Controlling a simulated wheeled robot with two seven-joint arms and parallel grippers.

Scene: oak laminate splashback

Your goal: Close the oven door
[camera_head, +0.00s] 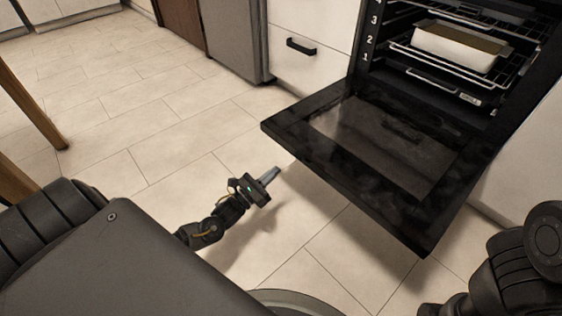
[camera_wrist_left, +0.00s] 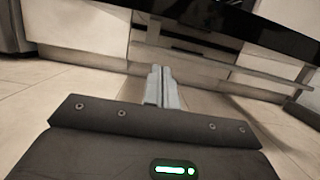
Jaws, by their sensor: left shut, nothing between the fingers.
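The oven door (camera_head: 377,150) is black with a glass pane and hangs folded down, open, in front of the oven cavity. Its dark edge (camera_wrist_left: 268,33) crosses the top right of the left wrist view. My left gripper (camera_head: 272,173) is shut and empty, just left of the door's near left side and apart from it in the head view. Its closed fingers (camera_wrist_left: 161,86) point toward the cabinet front below the door level in the wrist view. My right gripper is not in view.
Inside the oven (camera_head: 460,50), a light loaf-shaped dish (camera_head: 458,47) sits on a wire rack (camera_head: 420,60). A white drawer front with a black handle (camera_head: 301,46) is left of the oven. Tiled floor (camera_head: 130,120) is clear at left. A wooden leg (camera_head: 30,108) stands far left.

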